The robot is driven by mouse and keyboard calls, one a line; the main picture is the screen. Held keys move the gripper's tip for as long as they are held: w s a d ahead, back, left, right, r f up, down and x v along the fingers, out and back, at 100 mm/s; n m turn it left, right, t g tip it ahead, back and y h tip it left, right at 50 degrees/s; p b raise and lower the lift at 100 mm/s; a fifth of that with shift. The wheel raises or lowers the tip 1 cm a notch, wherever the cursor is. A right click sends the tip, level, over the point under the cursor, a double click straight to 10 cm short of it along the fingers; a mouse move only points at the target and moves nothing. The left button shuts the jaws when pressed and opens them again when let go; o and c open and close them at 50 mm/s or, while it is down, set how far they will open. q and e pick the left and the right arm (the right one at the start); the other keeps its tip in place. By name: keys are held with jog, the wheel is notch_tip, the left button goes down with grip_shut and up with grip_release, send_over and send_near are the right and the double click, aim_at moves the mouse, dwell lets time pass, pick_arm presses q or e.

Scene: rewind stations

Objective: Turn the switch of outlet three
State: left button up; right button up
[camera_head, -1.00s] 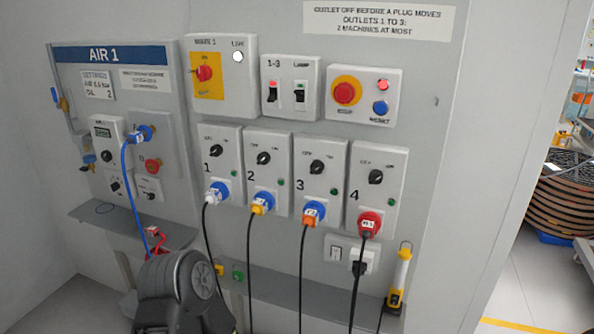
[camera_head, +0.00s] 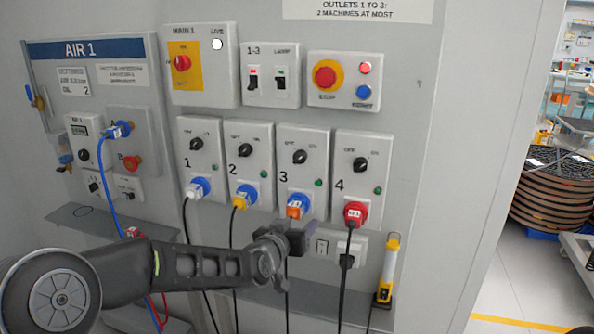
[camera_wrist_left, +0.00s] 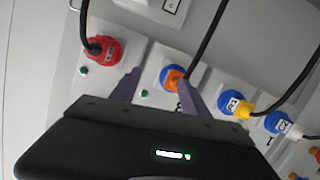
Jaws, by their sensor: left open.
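Outlet three (camera_head: 312,143) is a pale panel on the wall with a black rotary switch (camera_head: 299,157), a small green lamp (camera_head: 319,182) and an orange plug (camera_head: 293,211) in its blue socket. The switch's exact setting is too small to read. My left gripper (camera_head: 297,235) is just below that plug, its arm reaching across from the left. In the left wrist view, its open fingers (camera_wrist_left: 158,95) point at outlet three, with the orange plug (camera_wrist_left: 174,78) showing between them. The switch is hidden there behind the gripper body. My right gripper is not in view.
Outlets one (camera_head: 201,130), two (camera_head: 246,133) and four (camera_head: 361,145) flank it, with plugs and hanging black cables. A red emergency button (camera_head: 325,77) is above. A blue hose (camera_head: 103,185) hangs at left.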

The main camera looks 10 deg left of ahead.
aim_at(298, 159)
pick_arm(q)
jog(key=w+a+r+m+t+y, duration=0.1)
jog(key=a+r+t, duration=0.2)
jog(key=r, duration=1)
jog(key=shift+w, duration=0.25)
jog(key=shift+w, duration=0.15)
jog(key=w+p, duration=0.1)
jog(key=w, duration=0.5)
jog(key=shift+w+d+p, duration=0.2)
jog(key=shift+p, duration=0.15)
jog(key=shift+w, duration=0.6)
grip_shut()
